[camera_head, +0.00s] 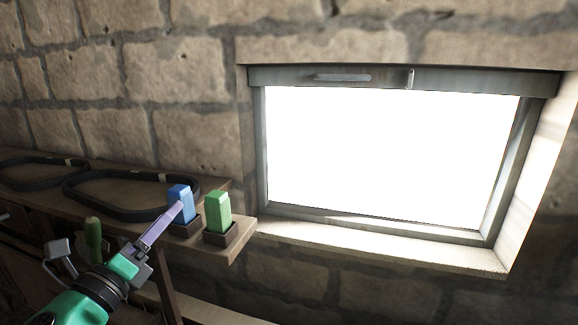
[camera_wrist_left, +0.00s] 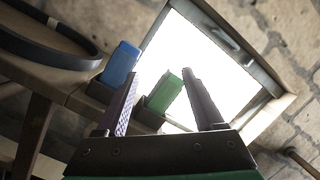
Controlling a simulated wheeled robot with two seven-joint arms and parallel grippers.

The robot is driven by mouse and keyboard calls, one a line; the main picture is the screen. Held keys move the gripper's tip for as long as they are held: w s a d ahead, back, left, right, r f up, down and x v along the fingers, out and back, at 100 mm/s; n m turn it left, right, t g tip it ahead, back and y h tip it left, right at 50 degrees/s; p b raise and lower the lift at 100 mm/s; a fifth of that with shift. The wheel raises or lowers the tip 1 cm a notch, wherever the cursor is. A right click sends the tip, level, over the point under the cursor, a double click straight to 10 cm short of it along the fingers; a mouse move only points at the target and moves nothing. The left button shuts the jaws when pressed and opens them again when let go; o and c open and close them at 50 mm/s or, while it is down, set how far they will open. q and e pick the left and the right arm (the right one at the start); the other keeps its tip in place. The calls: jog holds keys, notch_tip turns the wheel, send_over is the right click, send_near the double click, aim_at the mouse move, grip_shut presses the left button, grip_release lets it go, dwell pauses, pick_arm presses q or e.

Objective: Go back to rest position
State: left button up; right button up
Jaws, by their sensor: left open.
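My left gripper (camera_head: 178,209) reaches in from the lower left in the head view, its fingertips near the blue block. In the left wrist view the two fingers of my left gripper (camera_wrist_left: 158,82) stand wide apart with nothing held between them. Behind the gap I see a green block (camera_wrist_left: 164,92), and a blue block (camera_wrist_left: 119,63) stands to the left of the left finger. In the head view the blue block (camera_head: 180,203) and the green block (camera_head: 217,211) stand upright in small dark holders on the shelf's right end. My right gripper is not in view.
A wooden shelf (camera_head: 245,226) runs along the stone wall. Two black belts lie on it, one nearer (camera_head: 120,212) and one farther left (camera_head: 40,187). A bright window (camera_head: 390,150) with a metal frame is to the right. A green piece (camera_head: 93,236) shows below the shelf.

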pick_arm(q)
jog(key=s+a+f+n+g+y, duration=0.3)
jog(key=a+f+n+g+y, duration=0.1)
jog(key=f+n, duration=0.65)
jog(key=s+a+f+n+g+y, duration=0.2)
jog(key=a+f+n+g+y, duration=0.15)
jog(key=f+n, duration=0.65)
jog(key=s+d+f+n+g+h, duration=0.1)
jog(key=s+d+f+n+g, duration=0.3)
jog(key=s+f, duration=0.35)
jog(key=s+d+f+n+g+h, duration=0.2)
jog(key=s+d+f+n+g, duration=0.15)
jog(key=s+f, duration=0.4)
notch_tip(320, 180, down, 24)
jog(key=s+g, duration=0.2)
jog(key=g, duration=0.1)
jog(key=s+a+f, duration=0.2)
jog(key=s+f, duration=1.2)
jog(key=s, duration=0.3)
jog(key=shift+a+f+g, duration=0.25)
jog(key=shift+a+g, duration=0.05)
jog(key=shift+g, duration=0.1)
jog(key=shift+y, duration=0.25)
